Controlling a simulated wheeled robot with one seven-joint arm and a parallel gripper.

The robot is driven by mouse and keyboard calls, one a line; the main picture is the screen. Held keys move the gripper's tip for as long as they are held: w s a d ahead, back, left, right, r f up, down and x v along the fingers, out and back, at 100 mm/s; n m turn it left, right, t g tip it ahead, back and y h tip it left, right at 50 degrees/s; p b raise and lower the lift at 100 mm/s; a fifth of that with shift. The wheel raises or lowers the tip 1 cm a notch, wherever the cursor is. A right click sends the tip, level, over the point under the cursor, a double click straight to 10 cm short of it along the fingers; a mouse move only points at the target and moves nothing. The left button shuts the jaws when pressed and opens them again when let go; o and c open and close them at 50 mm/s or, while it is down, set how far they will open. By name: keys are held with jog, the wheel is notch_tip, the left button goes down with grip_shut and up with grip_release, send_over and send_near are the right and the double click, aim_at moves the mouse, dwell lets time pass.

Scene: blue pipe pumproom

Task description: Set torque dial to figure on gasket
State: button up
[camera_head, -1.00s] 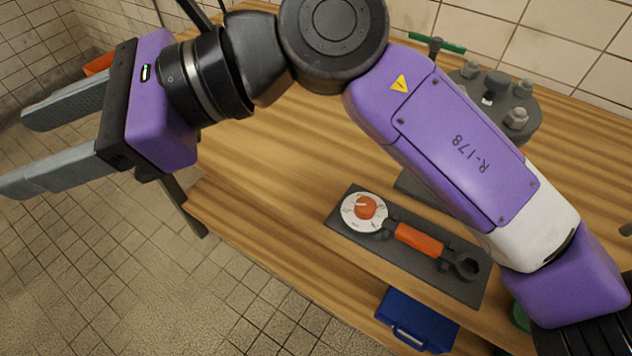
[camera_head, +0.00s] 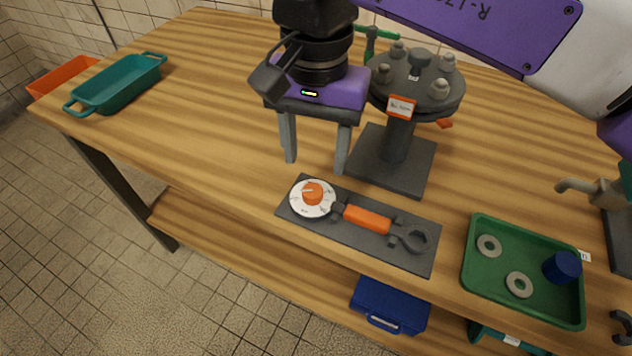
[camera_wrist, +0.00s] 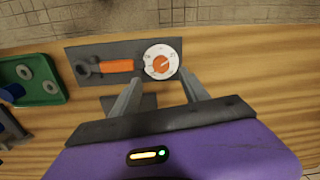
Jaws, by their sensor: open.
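The torque dial (camera_head: 313,197) is a white disc with an orange pointer knob, at the left end of a wrench with an orange handle (camera_head: 366,220). The wrench lies on a dark grey plate (camera_head: 345,235) at the bench's front edge. In the wrist view the dial (camera_wrist: 161,61) sits just beyond the fingertips. My gripper (camera_head: 315,168) points down, open and empty, above and behind the dial. The gripper (camera_wrist: 157,76) also shows in the wrist view. A flanged stand (camera_head: 398,140) carries a small orange-edged tag (camera_head: 401,107); its writing is too small to read. No gasket figure is legible.
A green tray (camera_head: 490,285) with two grey rings and a blue cup stands at right. A teal tray (camera_head: 118,88) and an orange bin (camera_head: 62,76) are at far left. A blue case (camera_head: 390,305) is below.

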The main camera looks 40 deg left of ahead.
aim_at(313, 190)
notch_tip(313, 190, down, 8)
jog(key=shift+s+a+r, duration=0.1)
jog(key=shift+a+r, duration=0.05)
jog(key=shift+r, duration=0.05)
jog(key=shift+c, duration=0.4)
grip_shut()
